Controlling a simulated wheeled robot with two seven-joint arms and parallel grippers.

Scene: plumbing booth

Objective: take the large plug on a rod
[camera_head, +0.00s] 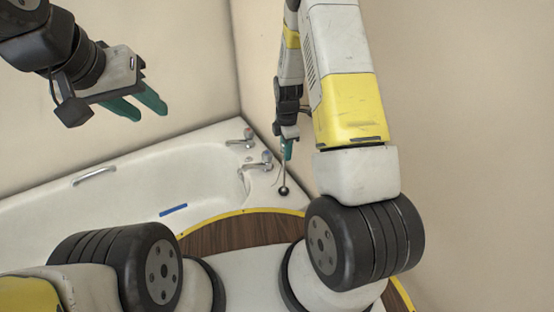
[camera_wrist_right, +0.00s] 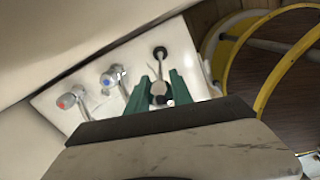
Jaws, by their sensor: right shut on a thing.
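The large plug on a rod (camera_head: 284,190) has a dark round end low on the white corner ledge of the bath, with a thin pale rod rising from it. My right gripper (camera_head: 288,150) is shut on the upper part of the rod. In the right wrist view the green fingers of the right gripper (camera_wrist_right: 162,88) stand either side of a greyish rounded end, and the dark plug end (camera_wrist_right: 160,53) shows beyond them. I cannot tell whether the plug touches the ledge. My left gripper (camera_head: 148,108) is open and empty, above the bath at the left.
Two taps (camera_head: 262,163) with red and blue marks stand on the ledge beside the plug. The white bath (camera_head: 60,215) has a metal handle (camera_head: 94,176) and a blue strip (camera_head: 173,210). A yellow-edged brown surface (camera_head: 240,232) lies in front. Walls close off the corner behind.

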